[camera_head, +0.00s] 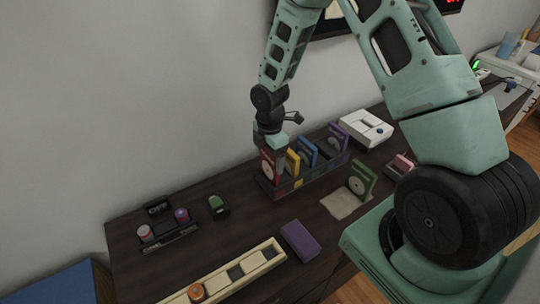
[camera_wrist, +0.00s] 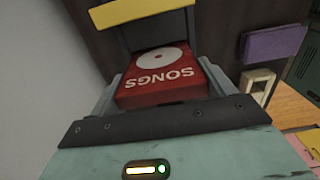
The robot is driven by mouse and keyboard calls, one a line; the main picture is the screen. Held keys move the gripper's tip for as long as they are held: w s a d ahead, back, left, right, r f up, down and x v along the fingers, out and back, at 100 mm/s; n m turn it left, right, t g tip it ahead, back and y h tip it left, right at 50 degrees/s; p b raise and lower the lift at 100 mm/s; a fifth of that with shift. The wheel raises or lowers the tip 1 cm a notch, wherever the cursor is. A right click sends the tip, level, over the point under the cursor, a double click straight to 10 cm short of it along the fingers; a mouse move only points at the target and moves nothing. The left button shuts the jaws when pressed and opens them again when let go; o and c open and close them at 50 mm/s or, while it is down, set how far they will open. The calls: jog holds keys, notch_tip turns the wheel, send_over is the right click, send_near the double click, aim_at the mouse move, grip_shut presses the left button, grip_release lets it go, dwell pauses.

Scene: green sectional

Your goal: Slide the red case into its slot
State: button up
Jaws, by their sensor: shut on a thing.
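The red case (camera_head: 268,166) is upright at the left end of a dark rack (camera_head: 285,188). In the wrist view the red case (camera_wrist: 165,80) shows a white disc and the word SONGS, and sits between my fingers. My gripper (camera_head: 269,148) is shut on its upper part from above. The case's lower part is at the rack's left end slot; how deep it sits I cannot tell. A yellow case (camera_head: 292,162) stands just right of it in the rack, and its yellow edge (camera_wrist: 140,11) crosses the top of the wrist view.
Blue (camera_head: 307,151) and purple (camera_head: 335,134) cases stand farther right in the rack. A purple box (camera_head: 300,240) and a long cream tray (camera_head: 215,281) lie in front. A white device (camera_head: 367,128) is at the back right.

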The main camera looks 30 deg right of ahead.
aim_at(270, 164)
jog(key=shift+f+b, duration=1.05)
jog(key=shift+f, duration=0.7)
jog(key=o, duration=0.9)
jog(key=shift+r, duration=0.1)
notch_tip(270, 164, up, 17)
jog(key=shift+r, duration=0.15)
jog(key=s+a+r+m, duration=0.4)
jog(key=s+a, duration=0.7)
jog(key=a, duration=0.3)
jog(key=s+a+m, duration=0.1)
jog(key=s+m, duration=0.1)
jog(key=s, duration=0.3)
jog(key=s+a+m, duration=0.2)
jog(key=s, duration=0.3)
jog(key=s+a+r+m, duration=0.1)
jog(key=s+a+m, duration=0.1)
jog(key=s, duration=0.3)
jog(key=shift+s+a+y, duration=0.25)
jog(key=shift+s+y, duration=0.05)
jog(key=shift+s, duration=0.1)
